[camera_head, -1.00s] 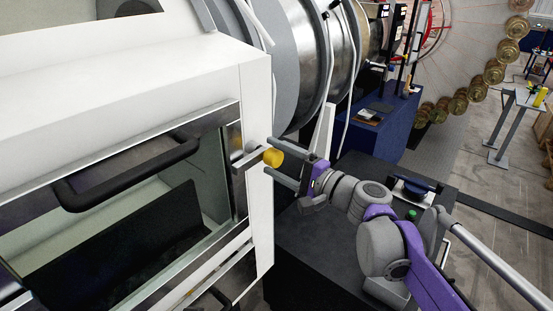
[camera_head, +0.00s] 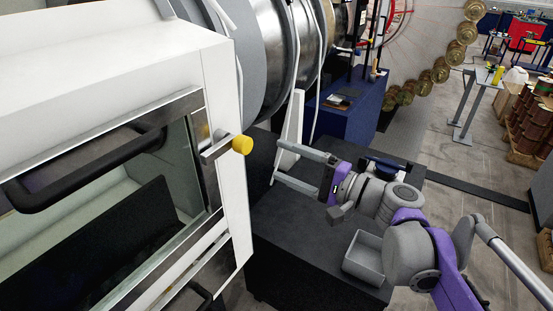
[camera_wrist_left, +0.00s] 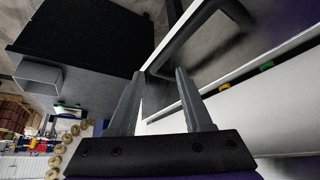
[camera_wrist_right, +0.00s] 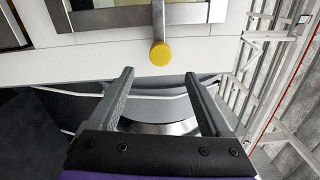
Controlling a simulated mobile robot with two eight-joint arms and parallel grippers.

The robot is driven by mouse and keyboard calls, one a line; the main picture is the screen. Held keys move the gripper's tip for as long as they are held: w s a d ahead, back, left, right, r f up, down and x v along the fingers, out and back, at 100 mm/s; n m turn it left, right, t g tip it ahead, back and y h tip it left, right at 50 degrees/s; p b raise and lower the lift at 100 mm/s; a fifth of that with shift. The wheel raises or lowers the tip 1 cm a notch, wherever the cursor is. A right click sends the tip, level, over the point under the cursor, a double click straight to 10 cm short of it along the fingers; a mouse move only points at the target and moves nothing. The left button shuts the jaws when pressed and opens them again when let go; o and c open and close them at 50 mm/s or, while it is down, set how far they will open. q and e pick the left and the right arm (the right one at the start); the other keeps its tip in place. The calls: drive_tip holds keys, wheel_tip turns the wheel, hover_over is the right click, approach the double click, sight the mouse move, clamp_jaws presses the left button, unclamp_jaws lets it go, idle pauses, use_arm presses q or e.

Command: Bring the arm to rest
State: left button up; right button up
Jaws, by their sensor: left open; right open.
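My right gripper (camera_head: 278,160) is open and empty, to the right of the white cabinet. It points left toward the yellow knob (camera_head: 242,144) on the cabinet's side, with a gap between them. In the right wrist view my right gripper (camera_wrist_right: 159,75) has its fingers apart, and the yellow knob (camera_wrist_right: 160,53) shows beyond them, touching neither. My left gripper is outside the head view. In the left wrist view my left gripper (camera_wrist_left: 158,75) is open with nothing between its fingers, close to a white panel.
The white cabinet (camera_head: 150,65) with a glass door and black handle (camera_head: 90,170) fills the left. A grey open bin (camera_head: 364,258) sits on the dark table (camera_head: 290,235) below my right arm. Large metal drums stand behind.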

drive_tip(key=s+d+f+n+g+h, duration=0.15)
drive_tip(key=s+f+h, duration=0.35)
drive_tip(key=f, duration=0.5)
drive_tip(key=s+f+n+g+h, duration=0.3)
drive_tip(key=s+f, duration=0.3)
drive_tip(key=f, duration=0.3)
drive_tip(key=s+d+f+n+h, duration=0.4)
drive_tip(key=s+d+f+h, duration=0.2)
drive_tip(key=d+f, duration=0.4)
drive_tip(key=shift+s+d+f+h, duration=0.2)
drive_tip(key=shift+s+d+h, duration=0.25)
drive_tip(key=shift+s, duration=0.45)
